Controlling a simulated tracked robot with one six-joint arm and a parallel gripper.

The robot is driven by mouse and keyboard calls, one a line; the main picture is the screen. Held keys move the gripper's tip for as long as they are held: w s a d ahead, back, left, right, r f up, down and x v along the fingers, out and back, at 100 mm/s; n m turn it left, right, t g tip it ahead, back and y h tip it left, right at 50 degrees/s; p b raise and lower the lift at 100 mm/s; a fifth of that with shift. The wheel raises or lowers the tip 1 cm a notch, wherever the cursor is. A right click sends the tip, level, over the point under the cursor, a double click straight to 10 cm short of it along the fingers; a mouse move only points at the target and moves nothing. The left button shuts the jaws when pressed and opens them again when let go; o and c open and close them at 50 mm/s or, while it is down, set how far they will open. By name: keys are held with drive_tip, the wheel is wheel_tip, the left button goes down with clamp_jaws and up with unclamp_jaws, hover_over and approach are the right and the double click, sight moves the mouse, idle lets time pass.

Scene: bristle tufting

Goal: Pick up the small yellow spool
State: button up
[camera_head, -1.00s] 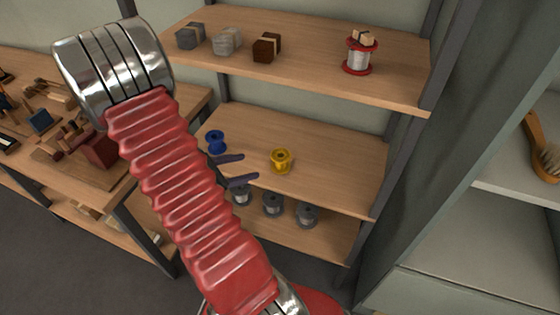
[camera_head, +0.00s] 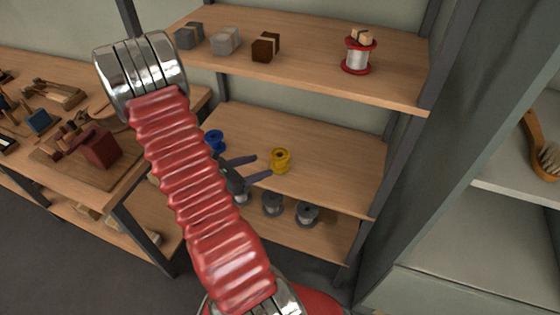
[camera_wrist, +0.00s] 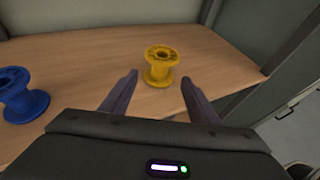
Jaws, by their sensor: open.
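The small yellow spool (camera_head: 281,160) stands upright on the middle shelf (camera_head: 330,170) of the rack. In the wrist view the yellow spool (camera_wrist: 160,66) is ahead of my gripper, in line with the gap between the fingers and a little right of its middle. My gripper (camera_head: 262,167) is open and empty, its two dark fingers pointing at the spool with their tips just short of it. In the wrist view the fingertips (camera_wrist: 158,78) are spread on either side of the spool's near edge. Nothing hides the spool.
A blue spool (camera_head: 214,141) stands to the left on the same shelf, also in the wrist view (camera_wrist: 20,95). Grey spools (camera_head: 307,213) stand on the shelf below. The upper shelf holds small blocks (camera_head: 225,40) and a red-flanged spool (camera_head: 357,54). A rack post (camera_wrist: 285,60) is at right.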

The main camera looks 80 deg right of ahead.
sight(280, 159)
drive_tip(key=shift+x, duration=2.8)
drive_tip(key=shift+x, duration=2.6)
drive_tip(key=shift+r, duration=0.25)
drive_tip(key=shift+c, duration=0.6)
drive_tip(key=c, duration=1)
